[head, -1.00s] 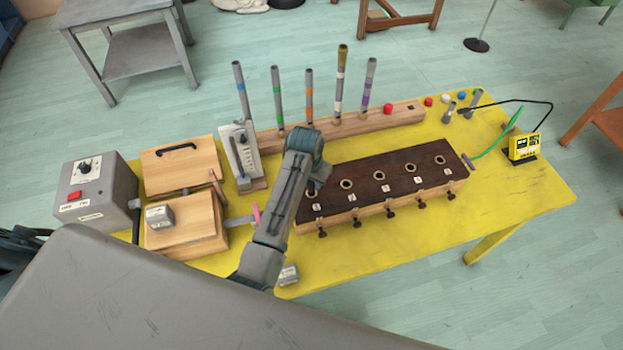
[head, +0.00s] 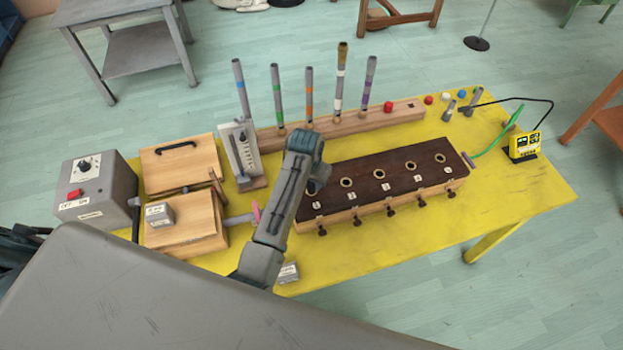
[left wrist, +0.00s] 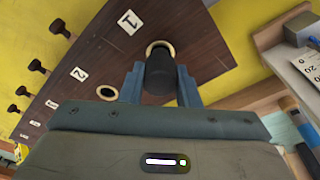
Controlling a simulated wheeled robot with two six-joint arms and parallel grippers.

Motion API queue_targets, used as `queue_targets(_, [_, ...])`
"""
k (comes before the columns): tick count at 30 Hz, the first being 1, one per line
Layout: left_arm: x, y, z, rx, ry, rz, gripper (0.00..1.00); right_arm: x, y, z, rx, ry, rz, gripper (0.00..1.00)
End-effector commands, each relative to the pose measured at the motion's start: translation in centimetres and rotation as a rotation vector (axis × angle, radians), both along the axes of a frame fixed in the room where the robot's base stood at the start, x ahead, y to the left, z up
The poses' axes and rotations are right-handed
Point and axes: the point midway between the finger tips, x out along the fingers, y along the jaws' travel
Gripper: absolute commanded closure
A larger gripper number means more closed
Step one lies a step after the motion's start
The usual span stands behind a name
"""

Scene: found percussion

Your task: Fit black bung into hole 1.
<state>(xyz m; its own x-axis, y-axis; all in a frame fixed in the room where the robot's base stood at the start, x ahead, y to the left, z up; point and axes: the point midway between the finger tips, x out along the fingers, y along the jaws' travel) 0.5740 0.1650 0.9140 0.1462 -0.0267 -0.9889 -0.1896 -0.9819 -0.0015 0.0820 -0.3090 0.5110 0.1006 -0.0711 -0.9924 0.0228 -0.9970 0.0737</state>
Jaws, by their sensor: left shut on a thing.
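The dark wooden top of the box (head: 385,173) has a row of brass-rimmed holes with number labels. In the head view my left gripper (head: 314,188) is over the left end hole and hides it. In the left wrist view the left gripper (left wrist: 160,82) is shut on the black bung (left wrist: 159,78). Hole 1 (left wrist: 160,47), beside the label 1 (left wrist: 130,21), shows just past the bung, which covers part of its rim. I cannot tell whether the bung's tip is in the hole. My right gripper is not in view.
Hole 2 (left wrist: 107,92) is open. A rail (head: 345,124) with upright tubes stands behind, and a gauge (head: 242,152) and wooden box (head: 183,225) stand left. The yellow table's (head: 520,195) right end is mostly clear.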

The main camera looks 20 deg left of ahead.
Motion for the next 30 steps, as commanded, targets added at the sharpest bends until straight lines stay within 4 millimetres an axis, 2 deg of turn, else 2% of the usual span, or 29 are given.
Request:
queue_targets(25, [0.0, 0.0, -2.1, 0.000, 0.000, 0.000, 0.93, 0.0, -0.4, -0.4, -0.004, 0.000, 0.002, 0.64])
queue_targets(26, [0.0, 0.0, -2.1, 0.000, -0.001, 0.000, 0.69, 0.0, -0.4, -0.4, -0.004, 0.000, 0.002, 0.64])
queue_targets(28, [0.0, 0.0, -2.1, 0.000, -0.001, 0.000, 0.55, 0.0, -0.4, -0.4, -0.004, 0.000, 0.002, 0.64])
queue_targets(30, [0.0, 0.0, -2.1, 0.000, -0.001, 0.000, 0.46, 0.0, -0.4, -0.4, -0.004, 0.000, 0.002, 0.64])
